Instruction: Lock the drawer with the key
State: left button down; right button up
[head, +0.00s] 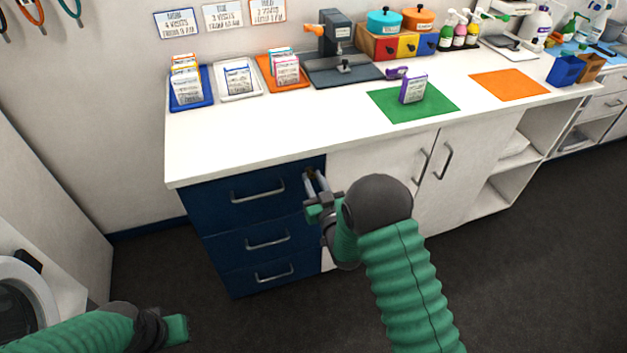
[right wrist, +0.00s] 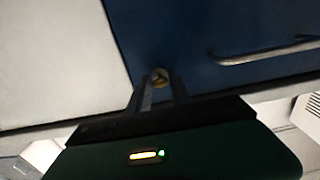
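The blue drawer unit (head: 253,239) stands under the left end of the white counter. Its top drawer (head: 222,193) looks closed and has a silver bar handle, which also shows in the right wrist view (right wrist: 262,54). My right gripper (head: 313,178) is at the upper right corner of that drawer's front. In the right wrist view, a small brass-coloured piece, apparently the key (right wrist: 160,76), sits between its close-set fingertips against the blue front. The fingers hide the lock and how far the key is in. My left gripper (head: 178,328) is low at the left, away from the drawers; its fingers are unclear.
White cupboard doors (head: 385,165) with upright handles adjoin the drawers on the right. The counter (head: 270,125) carries card trays, a dark press (head: 338,45), a green mat (head: 425,108) and an orange mat (head: 510,84). A round-doored machine (head: 20,300) is at lower left. Floor before the drawers is clear.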

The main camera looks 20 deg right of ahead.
grip_shut()
jog(key=shift+m, duration=0.4)
jog(key=m+b, duration=0.1)
jog(key=m, duration=1.6)
jog(key=shift+s+d, duration=0.1)
dwell(0.3)
